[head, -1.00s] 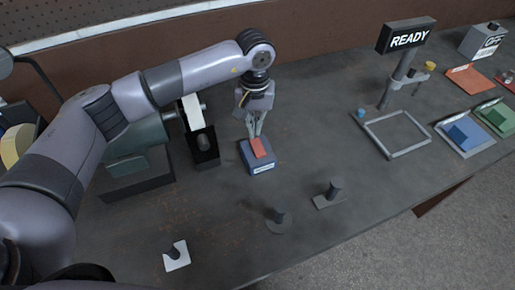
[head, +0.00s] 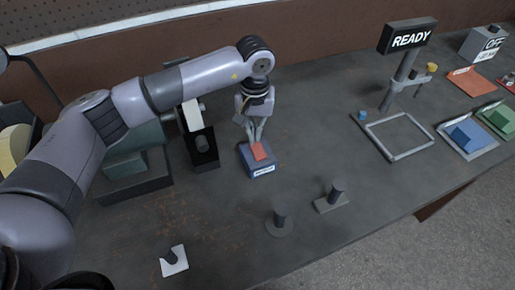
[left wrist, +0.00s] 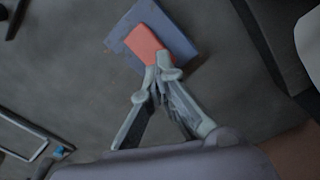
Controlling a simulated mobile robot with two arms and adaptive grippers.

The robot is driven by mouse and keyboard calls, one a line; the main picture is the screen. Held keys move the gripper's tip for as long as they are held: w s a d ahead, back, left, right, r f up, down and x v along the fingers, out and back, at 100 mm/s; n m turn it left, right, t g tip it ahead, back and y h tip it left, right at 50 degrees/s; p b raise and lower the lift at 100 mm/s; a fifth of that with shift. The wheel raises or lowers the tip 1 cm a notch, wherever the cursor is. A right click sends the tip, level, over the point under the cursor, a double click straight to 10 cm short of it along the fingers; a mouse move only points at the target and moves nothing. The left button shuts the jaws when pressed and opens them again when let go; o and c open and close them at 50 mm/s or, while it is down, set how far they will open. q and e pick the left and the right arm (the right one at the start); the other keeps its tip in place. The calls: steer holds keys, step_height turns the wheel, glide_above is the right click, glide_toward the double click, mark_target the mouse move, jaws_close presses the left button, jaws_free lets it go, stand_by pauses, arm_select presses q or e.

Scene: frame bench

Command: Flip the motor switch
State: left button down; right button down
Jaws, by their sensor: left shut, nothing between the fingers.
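The motor switch is a blue-grey box (head: 262,170) with a red rocker (head: 259,151) on top and a small white label on its front. It stands on the bench below my left gripper (head: 255,139). The gripper is shut and empty, pointing down, with its tips at the back end of the red rocker. In the left wrist view the shut fingertips (left wrist: 163,70) overlap the near end of the red rocker (left wrist: 146,43) on the blue box (left wrist: 183,42). I cannot tell whether they touch it. My right gripper is not in view.
A black-and-white fixture (head: 201,145) stands close left of the switch. Small posts (head: 279,220) stand in front on the bench. A READY sign (head: 410,37), a grey square frame (head: 400,137) and coloured trays are at the right. Bench between is clear.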

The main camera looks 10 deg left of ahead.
arm_select(q)
steer(key=shift+f+b, duration=0.65)
stand_by(0.8)
steer(key=shift+f+b, duration=0.7)
steer(key=shift+s+r, duration=0.1)
steer(key=shift+r+p, duration=0.4)
steer(key=shift+r, duration=0.45)
steer(key=shift+r+p, duration=0.75)
steer(key=shift+r, duration=1.9)
steer(key=shift+f, duration=0.1)
